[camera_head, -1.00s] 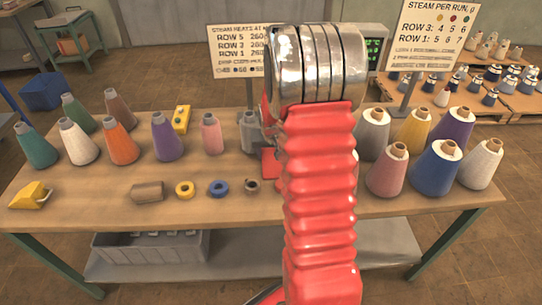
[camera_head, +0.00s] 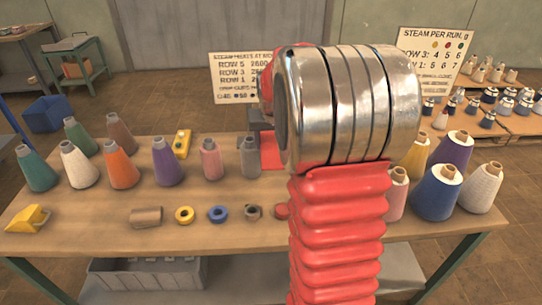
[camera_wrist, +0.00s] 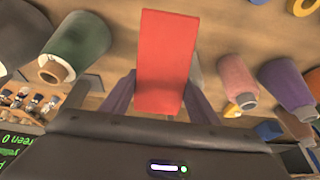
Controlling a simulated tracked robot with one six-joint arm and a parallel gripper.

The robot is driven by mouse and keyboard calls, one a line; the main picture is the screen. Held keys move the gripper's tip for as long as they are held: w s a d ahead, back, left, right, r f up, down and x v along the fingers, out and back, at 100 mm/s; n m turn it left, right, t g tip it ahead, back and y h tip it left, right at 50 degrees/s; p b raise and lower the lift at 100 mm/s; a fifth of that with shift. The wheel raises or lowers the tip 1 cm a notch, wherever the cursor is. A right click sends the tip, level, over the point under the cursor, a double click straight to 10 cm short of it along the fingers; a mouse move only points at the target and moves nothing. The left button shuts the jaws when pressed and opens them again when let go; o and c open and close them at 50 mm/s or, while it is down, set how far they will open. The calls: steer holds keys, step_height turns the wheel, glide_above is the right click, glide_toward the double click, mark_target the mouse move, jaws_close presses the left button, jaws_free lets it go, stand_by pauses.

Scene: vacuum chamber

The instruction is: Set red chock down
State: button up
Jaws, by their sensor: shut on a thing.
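The red chock (camera_wrist: 165,60) is a flat-faced red block held between the two dark fingers of my gripper (camera_wrist: 160,92) in the wrist view. The gripper is shut on it. The wooden table top lies behind the chock; I cannot tell whether the chock touches it. In the head view a red face (camera_head: 272,150), seemingly the same chock, shows beside a grey cone (camera_head: 250,157). My red arm with its metal rings hides the rest of it and most of the gripper.
Thread cones stand close by, including a pink cone (camera_head: 211,159) and a purple cone (camera_head: 167,162). A yellow wedge (camera_head: 28,218), a brown block (camera_head: 146,217), a yellow ring (camera_head: 185,215) and a blue ring (camera_head: 218,214) lie along the front. A sign (camera_head: 240,78) stands behind.

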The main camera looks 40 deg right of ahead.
steer(key=shift+r, duration=1)
